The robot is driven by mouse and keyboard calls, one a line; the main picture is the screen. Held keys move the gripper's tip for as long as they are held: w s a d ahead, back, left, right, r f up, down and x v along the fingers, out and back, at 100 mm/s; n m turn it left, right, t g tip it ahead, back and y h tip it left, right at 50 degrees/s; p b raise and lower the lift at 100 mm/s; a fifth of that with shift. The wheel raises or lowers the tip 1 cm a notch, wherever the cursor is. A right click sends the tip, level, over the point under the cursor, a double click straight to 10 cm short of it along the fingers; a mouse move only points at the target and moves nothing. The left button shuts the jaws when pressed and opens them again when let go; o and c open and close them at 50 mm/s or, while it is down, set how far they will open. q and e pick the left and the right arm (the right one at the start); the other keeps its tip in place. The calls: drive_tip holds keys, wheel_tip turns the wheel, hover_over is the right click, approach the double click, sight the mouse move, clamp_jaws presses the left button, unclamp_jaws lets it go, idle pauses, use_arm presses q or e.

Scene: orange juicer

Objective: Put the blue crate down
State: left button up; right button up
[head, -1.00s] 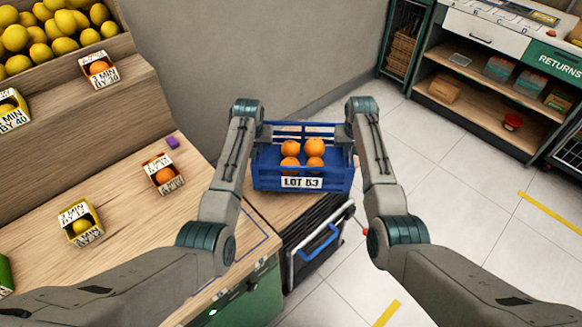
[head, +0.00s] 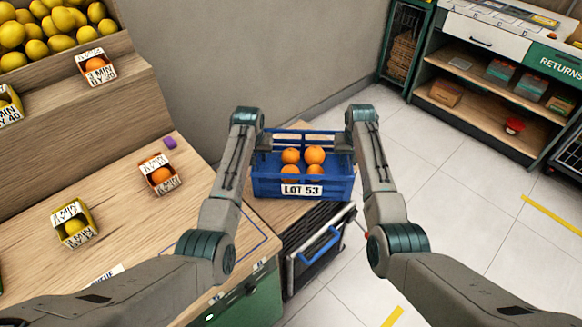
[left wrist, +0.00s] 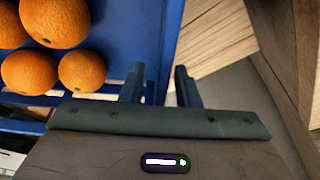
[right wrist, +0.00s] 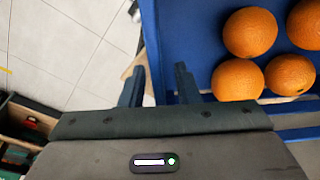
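The blue crate (head: 261,186) holds several oranges (head: 315,155) and has a LOT 53 label (head: 301,190) on its front. It is level, over the wooden counter end; whether its bottom touches the wood is hard to tell. My left gripper (head: 262,134) is at the crate's left end. In the left wrist view its fingers (left wrist: 160,88) straddle the blue end wall (left wrist: 172,35). My right gripper (head: 346,133) is at the right end, its fingers (right wrist: 160,85) astride the other end wall (right wrist: 152,40). Both appear shut on the crate; finger contact is partly hidden.
A dark panel with a blue handle (head: 320,245) is below the crate. A wall (head: 260,60) stands behind. Tiled floor (head: 440,190) is open at right.

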use_arm(q)
drive_tip(key=v, duration=1.1)
drive_tip(key=shift+r, duration=0.25)
drive_tip(key=shift+s+r, duration=0.1)
drive_tip(key=shift+r, duration=0.05)
use_arm(e)
drive_tip(key=shift+r, duration=0.1)
drive_tip(key=r, duration=0.4)
drive_tip(key=s+r, duration=0.1)
drive_tip(key=r, duration=0.6)
drive_tip(key=shift+s+r, duration=0.3)
drive_tip(key=shift+s, duration=0.05)
